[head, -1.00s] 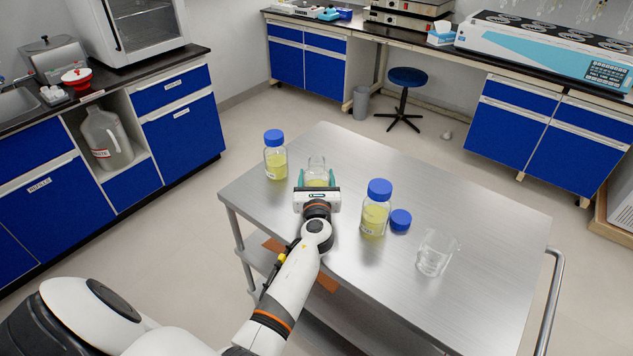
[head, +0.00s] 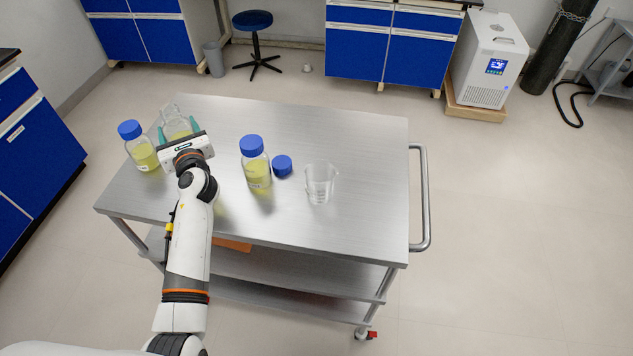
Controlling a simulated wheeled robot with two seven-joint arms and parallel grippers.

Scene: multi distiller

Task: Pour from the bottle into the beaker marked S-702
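An uncapped clear bottle (head: 175,118) with yellow liquid is between the teal fingers of my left gripper (head: 179,130), at the back left of the cart. The fingers meet its two sides, and the gripper body hides its lower part. I cannot tell whether it touches the cart top. An empty clear glass beaker (head: 320,183) stands upright right of centre on the cart; no marking on it is readable. The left gripper is well to the left of this beaker. My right gripper is not in view.
Two blue-capped bottles of yellow liquid stand on the steel cart (head: 360,145): one at the left (head: 140,148), one in the middle (head: 256,168). A loose blue cap (head: 282,166) lies between the middle bottle and the beaker. The cart's right side is clear.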

